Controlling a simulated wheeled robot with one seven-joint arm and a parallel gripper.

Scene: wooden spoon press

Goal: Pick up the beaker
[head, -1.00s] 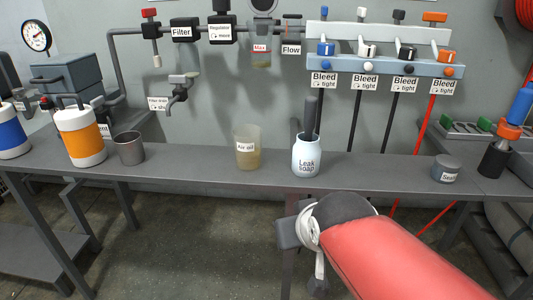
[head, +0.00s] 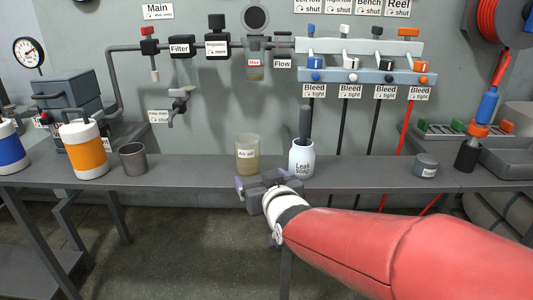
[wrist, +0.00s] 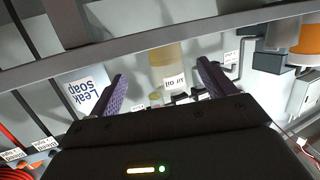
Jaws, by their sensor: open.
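The beaker (head: 247,160) is a translucent cup labelled "Air oil" with amber liquid in it. It stands upright on the narrow grey bench. My gripper (head: 262,180) is open and empty, just in front of the beaker at the bench's front edge. In the wrist view, which is turned upside down, the beaker (wrist: 168,55) shows between and beyond the two purple-padded fingers. The fingers do not appear to touch it.
The white leak soap bottle (head: 301,160) stands close to the beaker's right. A grey metal cup (head: 132,160) and an orange-and-white container (head: 85,150) stand to the left. A seal tin (head: 426,166) is at right. Piping and valves hang on the wall behind.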

